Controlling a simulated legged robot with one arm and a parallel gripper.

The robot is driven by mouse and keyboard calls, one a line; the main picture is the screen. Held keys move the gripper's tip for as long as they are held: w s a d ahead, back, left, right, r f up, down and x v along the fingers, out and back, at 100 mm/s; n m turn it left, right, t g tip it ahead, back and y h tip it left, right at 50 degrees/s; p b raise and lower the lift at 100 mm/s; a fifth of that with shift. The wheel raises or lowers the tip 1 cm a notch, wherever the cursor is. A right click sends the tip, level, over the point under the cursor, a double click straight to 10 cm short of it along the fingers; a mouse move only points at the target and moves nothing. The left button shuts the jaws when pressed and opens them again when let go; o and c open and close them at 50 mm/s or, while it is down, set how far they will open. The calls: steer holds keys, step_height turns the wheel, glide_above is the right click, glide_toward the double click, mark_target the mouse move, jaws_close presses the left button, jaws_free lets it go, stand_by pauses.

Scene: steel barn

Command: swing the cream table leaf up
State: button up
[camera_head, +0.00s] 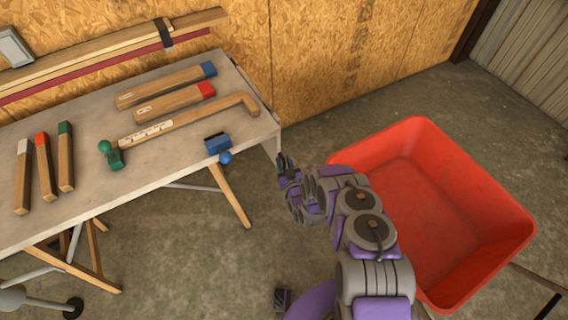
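The pale cream-grey table top (185,155) stands against the plywood wall at the left. Below its right end, a narrow pale sliver (271,147) shows beside my gripper; it may be the leaf hanging down, seen nearly edge-on. Most of it is hidden from this view. My gripper (287,163) is just off the table's right end, close to this sliver, with its dark fingers pointing up and left. I cannot tell whether it touches the sliver or how wide the fingers are apart. I see nothing held in it.
A red wheelbarrow tray (455,205) stands close right of my arm. Splayed wooden legs (230,195) stand below the table.

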jaws_close()
stand_by(0.6)
